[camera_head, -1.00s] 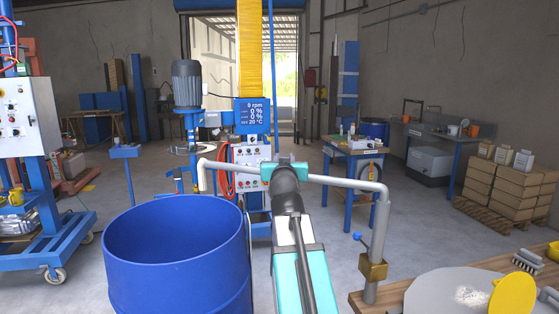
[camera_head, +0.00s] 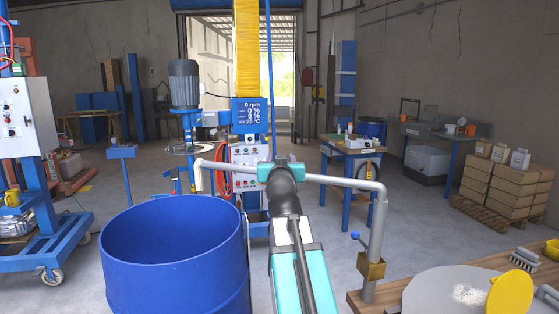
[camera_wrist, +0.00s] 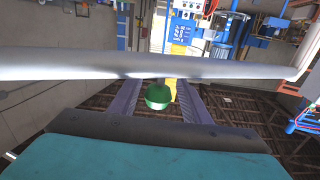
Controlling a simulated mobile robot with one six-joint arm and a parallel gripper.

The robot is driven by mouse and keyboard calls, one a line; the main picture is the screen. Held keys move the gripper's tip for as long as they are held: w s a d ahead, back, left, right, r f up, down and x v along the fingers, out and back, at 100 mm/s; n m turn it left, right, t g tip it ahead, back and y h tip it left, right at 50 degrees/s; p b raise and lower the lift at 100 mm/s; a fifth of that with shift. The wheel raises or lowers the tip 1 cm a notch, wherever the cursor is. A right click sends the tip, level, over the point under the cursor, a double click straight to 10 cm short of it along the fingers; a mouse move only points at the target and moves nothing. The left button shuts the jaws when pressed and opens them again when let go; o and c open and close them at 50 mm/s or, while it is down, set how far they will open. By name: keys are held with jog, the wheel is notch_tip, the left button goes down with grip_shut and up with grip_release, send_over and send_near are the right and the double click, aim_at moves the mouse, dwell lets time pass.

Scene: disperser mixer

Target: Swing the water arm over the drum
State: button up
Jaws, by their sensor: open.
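The water arm (camera_head: 330,180) is a grey pipe running across from an upright post at the right, with a brass block and a blue-handled valve low on the post. Its left end turns down in a spout whose tip shows against the far rim of the open blue drum (camera_head: 170,285); I cannot tell if it is inside the rim. My gripper (camera_head: 281,168) is at the middle of the pipe, its jaws open. In the wrist view the pipe (camera_wrist: 150,67) crosses in front of my gripper (camera_wrist: 160,100); contact is unclear.
A wooden bench with a grey round lid (camera_head: 455,291), a yellow scoop (camera_head: 511,293) and a brush stands at the near right. The mixer control panel (camera_head: 250,162) is behind the pipe. A blue wheeled frame (camera_head: 45,235) stands left. Floor between is clear.

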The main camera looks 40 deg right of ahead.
jog(key=b+v, duration=1.1)
jog(key=v, duration=0.2)
dwell(0.9)
jog(key=shift+s, duration=0.1)
dwell(0.4)
jog(key=shift+s, duration=0.1)
